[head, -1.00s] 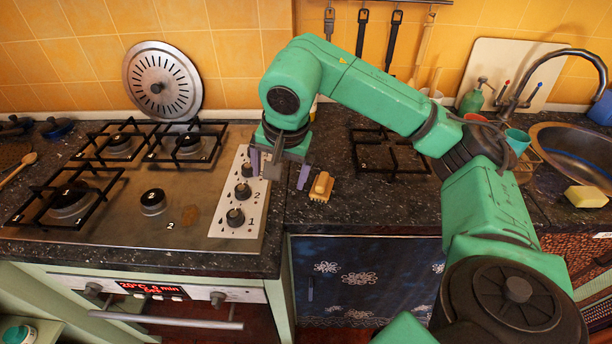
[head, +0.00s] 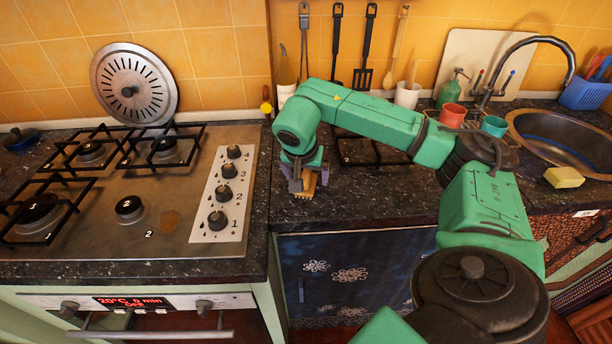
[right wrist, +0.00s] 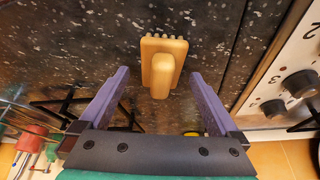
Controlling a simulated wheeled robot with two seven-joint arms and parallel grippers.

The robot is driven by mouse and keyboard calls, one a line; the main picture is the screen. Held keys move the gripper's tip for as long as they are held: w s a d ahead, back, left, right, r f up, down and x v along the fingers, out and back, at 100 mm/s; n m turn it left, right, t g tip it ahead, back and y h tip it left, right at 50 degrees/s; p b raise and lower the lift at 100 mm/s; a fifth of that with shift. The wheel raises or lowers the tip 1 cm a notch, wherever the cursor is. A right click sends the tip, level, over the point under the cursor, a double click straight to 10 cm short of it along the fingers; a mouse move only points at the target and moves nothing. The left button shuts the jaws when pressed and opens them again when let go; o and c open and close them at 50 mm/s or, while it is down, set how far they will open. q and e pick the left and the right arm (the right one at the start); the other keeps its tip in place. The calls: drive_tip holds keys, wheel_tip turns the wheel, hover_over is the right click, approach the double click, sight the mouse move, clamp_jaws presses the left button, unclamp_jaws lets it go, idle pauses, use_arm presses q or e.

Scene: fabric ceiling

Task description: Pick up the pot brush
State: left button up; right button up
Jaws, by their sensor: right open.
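The pot brush (right wrist: 160,72) is a small wooden block brush with a raised handle and bristles along one edge. In the right wrist view it lies on the dark speckled counter, ahead of and between the two purple fingers of my right gripper (right wrist: 160,100). In the head view my right gripper (head: 303,181) is low over the counter beside the stove and hides most of the brush (head: 309,186). The gripper is open, and its fingers sit on either side of the brush's handle end without visible contact. My left gripper is not in view.
The gas stove (head: 185,205) with its knobs is just left of the gripper. A pot grate (head: 372,150) lies behind on the counter. Red (head: 452,114) and teal (head: 494,126) cups, a yellow sponge (head: 564,177) and the sink (head: 570,135) are to the right. The front counter right of the brush is clear.

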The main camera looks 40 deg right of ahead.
drive_tip(key=c, duration=1.5)
drive_tip(key=shift+r, duration=0.15)
wheel_tip(320, 180, up, 10)
drive_tip(key=r, duration=0.1)
wheel_tip(320, 180, up, 9)
drive_tip(key=p, duration=0.5)
hover_over(305, 175)
drive_tip(key=shift+s+d+f, duration=0.1)
